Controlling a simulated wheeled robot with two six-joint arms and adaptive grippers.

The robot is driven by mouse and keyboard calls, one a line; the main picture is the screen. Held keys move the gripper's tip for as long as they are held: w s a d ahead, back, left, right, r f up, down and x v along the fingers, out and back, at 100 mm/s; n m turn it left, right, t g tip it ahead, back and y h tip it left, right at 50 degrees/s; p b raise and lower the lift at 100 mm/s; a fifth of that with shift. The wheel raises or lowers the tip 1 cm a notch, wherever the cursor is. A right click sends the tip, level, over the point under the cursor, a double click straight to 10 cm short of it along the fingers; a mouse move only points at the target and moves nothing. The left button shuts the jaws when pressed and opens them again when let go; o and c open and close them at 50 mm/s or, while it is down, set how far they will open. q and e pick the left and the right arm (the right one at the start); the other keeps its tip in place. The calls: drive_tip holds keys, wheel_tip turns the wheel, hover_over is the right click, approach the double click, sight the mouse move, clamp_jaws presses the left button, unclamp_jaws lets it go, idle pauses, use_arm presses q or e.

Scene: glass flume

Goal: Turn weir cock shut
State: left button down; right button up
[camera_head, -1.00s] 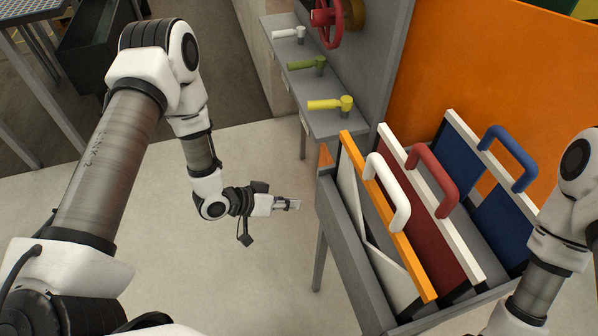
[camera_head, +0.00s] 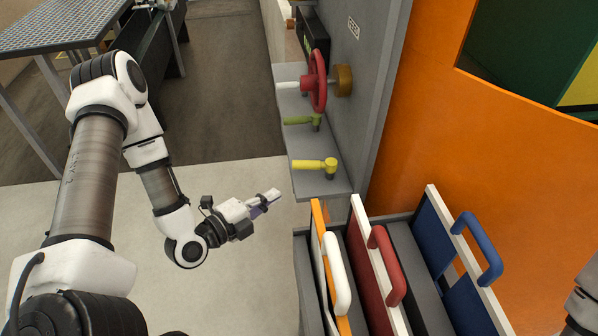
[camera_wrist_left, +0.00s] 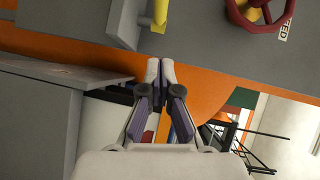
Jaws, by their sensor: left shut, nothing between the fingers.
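Three lever cocks sit in a row on a grey ledge (camera_head: 330,184) beside the grey panel: yellow (camera_head: 313,164) nearest, green (camera_head: 299,121) behind it, and white (camera_head: 286,85) farthest, partly hidden by the red handwheel. Their levers point left in the head view. I cannot read which one is the weir cock. My left gripper (camera_head: 274,194) is shut and empty, just left of the ledge and short of the yellow lever, apart from it. In the left wrist view its fingertips (camera_wrist_left: 160,66) are together, with a yellow bar (camera_wrist_left: 160,12) beyond them at the top.
The red handwheel (camera_head: 318,80) stands out from the panel above the ledge. A grey rack holds boards with white (camera_head: 338,275), red (camera_head: 388,265) and blue (camera_head: 478,248) handles below and right of the gripper. An orange wall (camera_head: 430,130) stands behind.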

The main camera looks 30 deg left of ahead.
use_arm(q)
approach(307, 168)
drive_tip(key=w+d, duration=0.2)
drive_tip(key=d, duration=0.2)
drive_tip(key=w, duration=0.1)
drive_tip(key=w+a+p, duration=0.2)
drive_tip(key=shift+w+a+f, duration=0.15)
drive_tip(key=shift+w+f, duration=0.2)
drive_tip(key=shift+f, duration=0.05)
drive_tip(key=shift+w, duration=0.1)
